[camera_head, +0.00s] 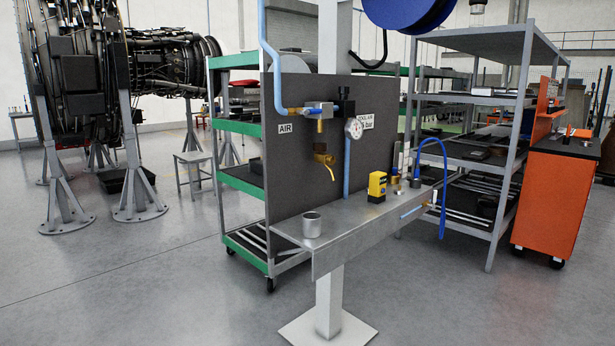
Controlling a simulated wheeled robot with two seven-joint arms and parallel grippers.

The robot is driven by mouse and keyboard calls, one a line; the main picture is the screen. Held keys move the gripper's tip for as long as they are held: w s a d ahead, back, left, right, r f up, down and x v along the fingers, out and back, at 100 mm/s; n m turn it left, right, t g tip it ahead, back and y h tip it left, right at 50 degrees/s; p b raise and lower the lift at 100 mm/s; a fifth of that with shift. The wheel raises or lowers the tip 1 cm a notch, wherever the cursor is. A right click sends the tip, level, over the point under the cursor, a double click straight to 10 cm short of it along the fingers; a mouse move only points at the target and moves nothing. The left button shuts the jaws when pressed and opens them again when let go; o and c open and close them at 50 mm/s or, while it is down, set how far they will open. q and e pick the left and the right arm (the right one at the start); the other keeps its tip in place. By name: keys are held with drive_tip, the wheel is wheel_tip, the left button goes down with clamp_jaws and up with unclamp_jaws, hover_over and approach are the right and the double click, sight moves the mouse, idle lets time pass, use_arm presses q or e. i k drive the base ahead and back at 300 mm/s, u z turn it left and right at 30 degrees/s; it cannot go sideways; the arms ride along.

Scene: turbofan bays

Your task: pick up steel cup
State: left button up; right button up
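The steel cup (312,225) is a small grey metal cylinder. It stands upright on the left part of the narrow metal shelf (345,228), near the shelf's left end, in front of the dark back panel. Its opening faces up; whether anything is inside I cannot tell. Nothing touches it from above. Neither of my grippers shows in the head view.
A yellow device (377,187) stands on the shelf to the right of the cup, with brass fittings and a blue hose (443,190) further right. A brass tap (325,160) juts from the panel above the cup. Open floor lies in front and left.

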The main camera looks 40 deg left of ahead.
sight(311, 220)
drive_tip(key=u, duration=0.5)
drive_tip(key=i, duration=1.75)
drive_tip(key=u, duration=0.35)
